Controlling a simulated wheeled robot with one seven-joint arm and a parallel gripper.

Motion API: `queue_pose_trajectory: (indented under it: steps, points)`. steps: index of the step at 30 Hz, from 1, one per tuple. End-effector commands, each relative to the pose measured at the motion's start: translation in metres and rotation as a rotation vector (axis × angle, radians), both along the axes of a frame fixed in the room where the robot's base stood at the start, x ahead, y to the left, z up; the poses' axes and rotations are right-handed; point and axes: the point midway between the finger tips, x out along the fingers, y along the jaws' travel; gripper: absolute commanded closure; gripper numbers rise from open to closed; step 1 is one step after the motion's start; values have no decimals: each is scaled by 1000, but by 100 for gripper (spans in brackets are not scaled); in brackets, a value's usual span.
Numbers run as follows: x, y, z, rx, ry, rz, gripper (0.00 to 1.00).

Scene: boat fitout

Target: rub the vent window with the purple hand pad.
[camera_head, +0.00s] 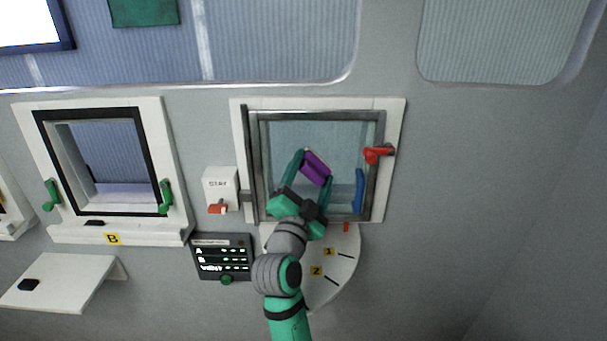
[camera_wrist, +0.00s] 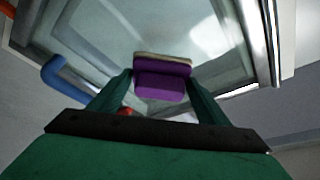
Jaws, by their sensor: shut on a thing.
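The purple hand pad (camera_head: 316,168) is held between the fingers of my gripper (camera_head: 310,177), in front of the vent window's pane. In the wrist view the pad (camera_wrist: 162,78) sits between the green fingertips (camera_wrist: 160,85), with a pale strip along its far edge. The vent window (camera_head: 345,131) has a grey metal frame in a white surround, with a red handle (camera_head: 377,154) on its right and a blue bar (camera_head: 360,190) at its lower right. The glass (camera_wrist: 120,35) fills much of the wrist view behind the pad. I cannot tell whether the pad touches it.
Window B (camera_head: 105,214) with green handles stands to the left. A white box with a red switch (camera_head: 219,190) and a dark panel (camera_head: 222,257) lie between. A round white shelf (camera_head: 345,262) marked 1 and 2 is below the vent window. The wall at right is clear.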

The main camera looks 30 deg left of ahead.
Motion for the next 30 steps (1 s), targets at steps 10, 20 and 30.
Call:
queue_pose_trajectory:
  steps: [10,20,30]
  points:
    - [11,-18,-2,-1,4,-4,58]
    - [21,-36,-1,-1,2,-2,58]
    - [20,-37,0,0,1,0,58]
